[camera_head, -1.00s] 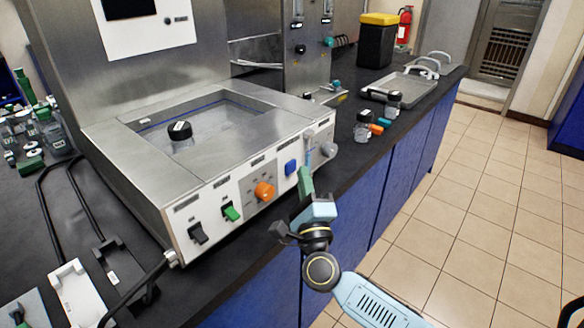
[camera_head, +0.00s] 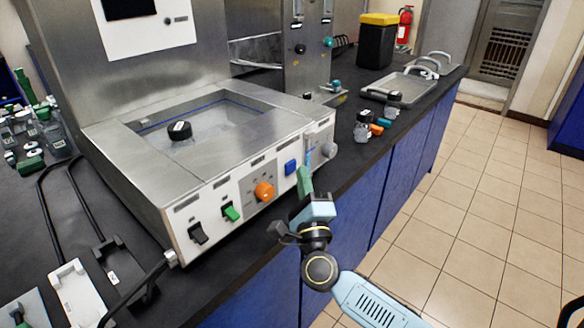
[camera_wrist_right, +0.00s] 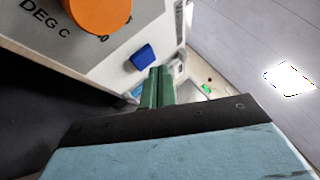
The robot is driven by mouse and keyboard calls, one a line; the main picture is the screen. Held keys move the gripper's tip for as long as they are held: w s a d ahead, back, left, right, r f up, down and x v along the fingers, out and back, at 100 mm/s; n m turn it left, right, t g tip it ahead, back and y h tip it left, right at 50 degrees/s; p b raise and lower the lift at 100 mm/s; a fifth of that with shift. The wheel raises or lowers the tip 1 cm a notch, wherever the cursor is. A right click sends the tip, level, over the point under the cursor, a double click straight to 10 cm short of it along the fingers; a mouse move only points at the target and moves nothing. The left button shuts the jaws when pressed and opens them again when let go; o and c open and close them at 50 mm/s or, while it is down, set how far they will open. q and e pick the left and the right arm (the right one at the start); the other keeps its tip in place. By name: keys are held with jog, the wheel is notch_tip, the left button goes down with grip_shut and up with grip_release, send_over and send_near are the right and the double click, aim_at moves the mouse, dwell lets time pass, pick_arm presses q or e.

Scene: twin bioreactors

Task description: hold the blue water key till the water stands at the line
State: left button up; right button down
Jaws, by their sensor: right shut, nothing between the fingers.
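The blue water key (camera_head: 291,167) is a square button on the white front panel of the steel water bath (camera_head: 120,150). It also shows in the wrist view (camera_wrist_right: 143,57). My right gripper (camera_head: 304,180) is shut and empty, its green fingers (camera_wrist_right: 158,86) up at the panel just right of the key. I cannot tell if the fingertips touch the key. Water (camera_head: 215,125) stands in the bath, close to the blue line (camera_head: 208,105) along the inner wall; the exact gap is too small to tell. A black-capped jar (camera_head: 180,131) stands in the water.
An orange knob (camera_head: 264,191), a green switch (camera_head: 231,212) and a black switch (camera_head: 198,233) sit left of the key. A pale round knob (camera_head: 329,150) is to the right. Small bottles (camera_head: 362,124) and a metal tray (camera_head: 402,87) stand farther along the dark bench.

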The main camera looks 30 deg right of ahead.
jog(key=shift+w+a, duration=0.15)
jog(key=shift+w, duration=0.15)
jog(key=shift+w+a, duration=0.15)
jog(key=shift+w, duration=0.25)
dwell(0.6)
jog(key=shift+s, duration=0.15)
dwell(6.2)
jog(key=shift+s+d+p, duration=0.3)
jog(key=shift+s+d, duration=0.05)
jog(key=shift+s, duration=0.3)
